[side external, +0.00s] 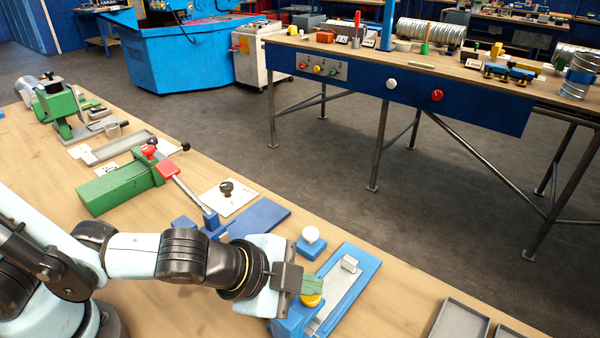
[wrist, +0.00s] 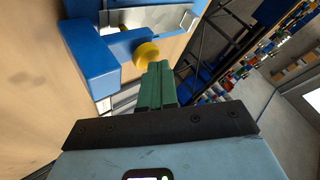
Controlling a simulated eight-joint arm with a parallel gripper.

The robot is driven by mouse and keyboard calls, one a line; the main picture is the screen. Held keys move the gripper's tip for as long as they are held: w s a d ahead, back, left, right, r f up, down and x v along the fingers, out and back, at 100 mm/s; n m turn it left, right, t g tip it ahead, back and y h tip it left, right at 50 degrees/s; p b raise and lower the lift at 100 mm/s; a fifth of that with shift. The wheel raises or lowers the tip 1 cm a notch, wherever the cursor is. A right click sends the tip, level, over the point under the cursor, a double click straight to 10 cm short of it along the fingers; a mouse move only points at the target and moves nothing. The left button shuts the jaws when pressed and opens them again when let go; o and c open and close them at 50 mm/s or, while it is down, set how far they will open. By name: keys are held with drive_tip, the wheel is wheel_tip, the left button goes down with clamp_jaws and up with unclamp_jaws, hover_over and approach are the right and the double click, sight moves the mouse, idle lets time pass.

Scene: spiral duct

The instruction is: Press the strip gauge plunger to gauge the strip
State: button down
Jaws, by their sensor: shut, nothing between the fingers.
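The strip gauge is a blue fixture (side external: 290,326) with a yellow plunger knob (side external: 311,300), in front of my arm. A flat grey metal strip (side external: 335,299) lies along its blue base. My gripper (side external: 316,285) has green fingers, shut and empty, and they show just above the yellow knob, partly hiding it. In the wrist view the fingertips (wrist: 157,66) sit right beside the yellow knob (wrist: 147,54), overlapping its lower right edge. The blue fixture (wrist: 95,63) shows at left there. I cannot tell whether the fingers touch the knob.
A white knob on a blue block (side external: 311,250) stands behind the gauge. A green clamp with a red knob (side external: 125,184) is farther left. Grey trays (side external: 460,322) lie at right, with bare table between.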

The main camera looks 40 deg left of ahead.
sight(305, 297)
drive_tip(key=shift+r, duration=1.2)
drive_tip(key=shift+r, duration=2.5)
drive_tip(key=a+n+y, duration=0.1)
drive_tip(key=a+n, duration=0.3)
drive_tip(key=a, duration=0.3)
drive_tip(key=a+n+g+y, duration=0.1)
drive_tip(key=a+n, duration=0.4)
drive_tip(key=a, duration=0.3)
drive_tip(key=w+a+f+n+y, duration=0.1)
drive_tip(key=a+n, duration=0.3)
drive_tip(key=a, duration=0.4)
drive_tip(key=shift+f+n+y, duration=0.1)
drive_tip(key=shift+n+y, duration=0.3)
drive_tip(key=shift+d, duration=0.1)
